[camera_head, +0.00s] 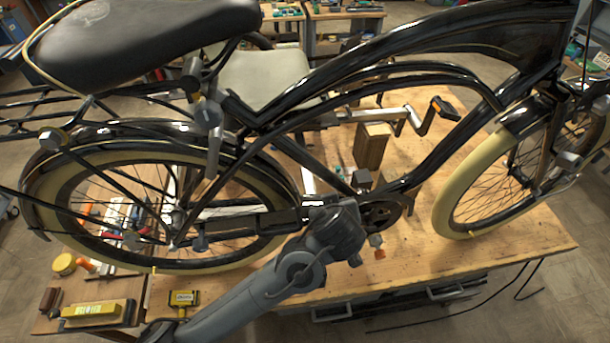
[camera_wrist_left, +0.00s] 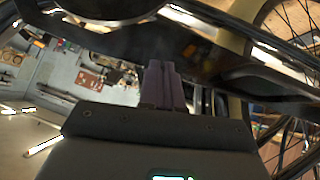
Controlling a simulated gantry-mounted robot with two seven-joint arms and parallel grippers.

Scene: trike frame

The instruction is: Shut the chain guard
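A black cycle frame with cream tyres stands upright on the wooden bench. In the head view, a long dark guard-like piece with a pale strip (camera_head: 240,211) runs from the rear hub towards the round crank area (camera_head: 383,211); I take it as the chain guard. Whether it is open is unclear. My left arm comes in from below, and its wrist covers the guard's front end. In the left wrist view, my left gripper (camera_wrist_left: 163,70) has its two purplish fingers together, with nothing visible between them. Dark frame tubes pass close beyond the fingertips; contact is unclear. My right gripper is not in view.
A wooden block (camera_head: 371,146) stands behind the frame. The saddle (camera_head: 150,40) overhangs at upper left. The front right of the bench (camera_head: 480,255) is clear.

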